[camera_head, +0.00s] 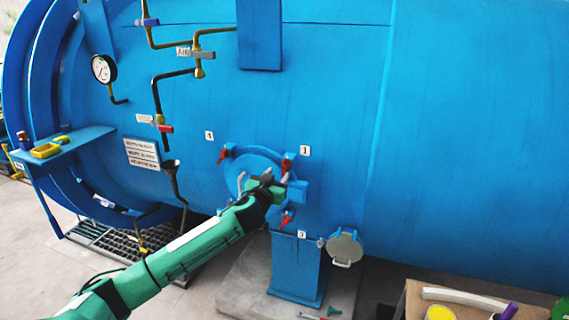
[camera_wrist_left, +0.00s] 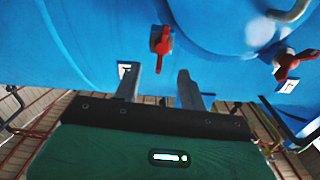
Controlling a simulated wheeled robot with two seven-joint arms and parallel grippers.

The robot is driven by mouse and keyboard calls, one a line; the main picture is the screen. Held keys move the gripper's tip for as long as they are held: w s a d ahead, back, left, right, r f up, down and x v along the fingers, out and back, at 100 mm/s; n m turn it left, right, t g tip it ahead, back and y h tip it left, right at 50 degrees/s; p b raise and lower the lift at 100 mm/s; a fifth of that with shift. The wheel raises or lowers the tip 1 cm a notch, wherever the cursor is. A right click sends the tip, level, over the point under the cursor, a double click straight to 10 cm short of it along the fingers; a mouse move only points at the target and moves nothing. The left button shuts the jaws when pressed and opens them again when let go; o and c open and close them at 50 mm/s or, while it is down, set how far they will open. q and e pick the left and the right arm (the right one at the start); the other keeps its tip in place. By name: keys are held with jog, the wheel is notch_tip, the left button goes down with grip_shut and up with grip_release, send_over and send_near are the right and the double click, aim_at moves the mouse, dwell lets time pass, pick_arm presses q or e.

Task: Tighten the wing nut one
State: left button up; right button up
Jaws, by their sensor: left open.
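A round blue port (camera_head: 245,163) on the tank side has red wing nuts around it. The upper-right red wing nut (camera_head: 287,166) is beside a white label (camera_head: 305,150) that seems to read 1. My left gripper (camera_head: 277,182) is open just below this nut and hides part of the port. In the left wrist view a red wing nut (camera_wrist_left: 160,40) lies just beyond the gap between the open fingers (camera_wrist_left: 158,78), apart from them. A small white label (camera_wrist_left: 123,70) is at the left finger. My right gripper is not in view.
Other red wing nuts sit at the port's upper left (camera_head: 223,155) and lower right (camera_head: 286,219). A grey round lid (camera_head: 345,248) is at the lower right. A wooden box (camera_head: 415,300) with items stands at the bottom right. Blue pedestal (camera_head: 298,268) stands under the port.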

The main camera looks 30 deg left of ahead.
aim_at(285, 164)
pick_arm(q)
jog(key=p+x, duration=0.1)
jog(key=x, duration=0.4)
jog(key=shift+w+r, duration=0.1)
jog(key=shift+p+x, duration=0.45)
jog(key=shift+x, duration=0.45)
grip_shut()
